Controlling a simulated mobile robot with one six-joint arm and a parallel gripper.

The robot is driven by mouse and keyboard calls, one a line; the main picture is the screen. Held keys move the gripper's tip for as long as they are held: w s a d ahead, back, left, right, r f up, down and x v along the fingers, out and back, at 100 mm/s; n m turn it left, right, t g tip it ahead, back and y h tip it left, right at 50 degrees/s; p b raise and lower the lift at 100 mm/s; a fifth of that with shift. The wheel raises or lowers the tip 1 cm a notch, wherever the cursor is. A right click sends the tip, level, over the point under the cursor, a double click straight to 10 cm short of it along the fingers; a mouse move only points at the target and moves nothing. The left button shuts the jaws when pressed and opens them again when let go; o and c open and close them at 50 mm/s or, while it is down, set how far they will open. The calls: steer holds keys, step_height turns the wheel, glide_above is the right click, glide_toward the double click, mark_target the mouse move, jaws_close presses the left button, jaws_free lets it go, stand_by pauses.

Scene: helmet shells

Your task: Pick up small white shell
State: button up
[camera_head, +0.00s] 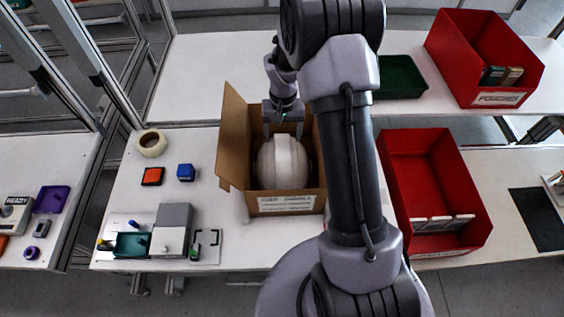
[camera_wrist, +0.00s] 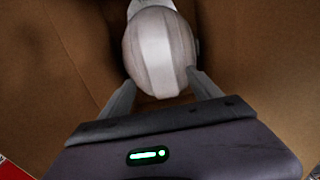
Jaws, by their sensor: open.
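A white helmet shell (camera_head: 283,164) with a raised band along its top sits inside an open cardboard box (camera_head: 285,205) in the middle of the table. My gripper (camera_head: 283,132) is at the back of the box, beside the far part of the shell. In the wrist view the shell (camera_wrist: 160,50) lies ahead of my open gripper (camera_wrist: 162,95), with its near end close to the two fingertips. I cannot tell whether the fingers touch it. The box floor (camera_wrist: 230,40) shows around the shell. My arm hides the right side of the box in the head view.
A red bin (camera_head: 470,180) stands right of the box, and another red bin (camera_head: 530,75) is on the back table near a green tray (camera_head: 400,78).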

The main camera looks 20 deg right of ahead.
mark_target(283, 147)
step_height(283, 147, down, 5)
steer(key=shift+w+f+b, duration=0.1)
steer(key=shift+f+b, duration=0.1)
steer(key=shift+b, duration=0.35)
steer(key=shift+r, duration=0.1)
jaws_close()
